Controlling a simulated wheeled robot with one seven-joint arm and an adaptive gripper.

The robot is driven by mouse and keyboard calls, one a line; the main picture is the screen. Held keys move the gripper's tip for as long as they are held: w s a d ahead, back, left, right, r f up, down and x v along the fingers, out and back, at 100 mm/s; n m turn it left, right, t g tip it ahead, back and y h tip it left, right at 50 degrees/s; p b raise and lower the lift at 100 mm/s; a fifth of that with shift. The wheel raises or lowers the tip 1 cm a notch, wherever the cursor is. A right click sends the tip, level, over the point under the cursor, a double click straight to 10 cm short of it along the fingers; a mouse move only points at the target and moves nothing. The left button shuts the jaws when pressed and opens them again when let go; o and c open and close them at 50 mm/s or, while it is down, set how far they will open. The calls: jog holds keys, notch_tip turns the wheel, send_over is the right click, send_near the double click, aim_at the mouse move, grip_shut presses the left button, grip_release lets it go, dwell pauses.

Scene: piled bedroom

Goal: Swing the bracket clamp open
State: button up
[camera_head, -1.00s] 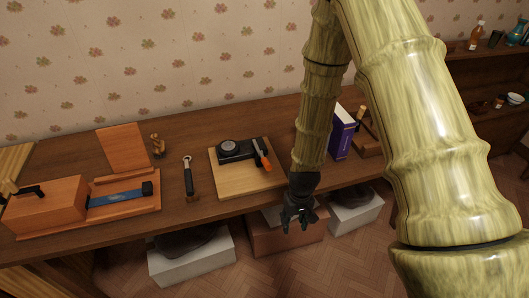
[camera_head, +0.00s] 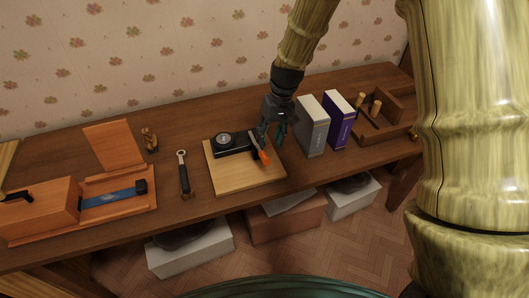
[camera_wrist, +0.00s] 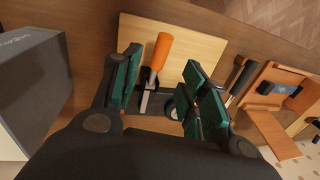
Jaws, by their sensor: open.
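The bracket clamp (camera_head: 233,146) is a black fixture with a round dial-like part, mounted on a light wooden board (camera_head: 240,178). Its orange-tipped handle (camera_head: 260,150) stands at the fixture's right end. My gripper (camera_head: 272,132) hangs just behind and above that handle. In the wrist view, my gripper (camera_wrist: 160,88) is open, its green-padded fingers on either side of the orange handle (camera_wrist: 160,52). The handle lies between the fingers in the picture; I cannot tell whether either finger touches it. The fingers hide part of the black fixture.
A grey book (camera_head: 313,128) and a purple book (camera_head: 341,120) stand close to the right of my gripper. A black-handled tool (camera_head: 184,173) and a wooden box with a blue strip (camera_head: 115,197) are to the left. The board's front is clear.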

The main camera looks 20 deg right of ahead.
aim_at(265, 155)
jog(key=shift+a+f+p, duration=0.25)
jog(key=shift+f+p, duration=0.15)
jog(key=shift+f, duration=0.95)
jog(key=shift+a+f+p, duration=0.3)
jog(key=shift+f+p, duration=0.05)
jog(key=shift+f, duration=1.05)
jog(key=shift+a+f+p, duration=0.25)
jog(key=shift+f+p, duration=0.15)
jog(key=shift+f, duration=0.95)
grip_shut()
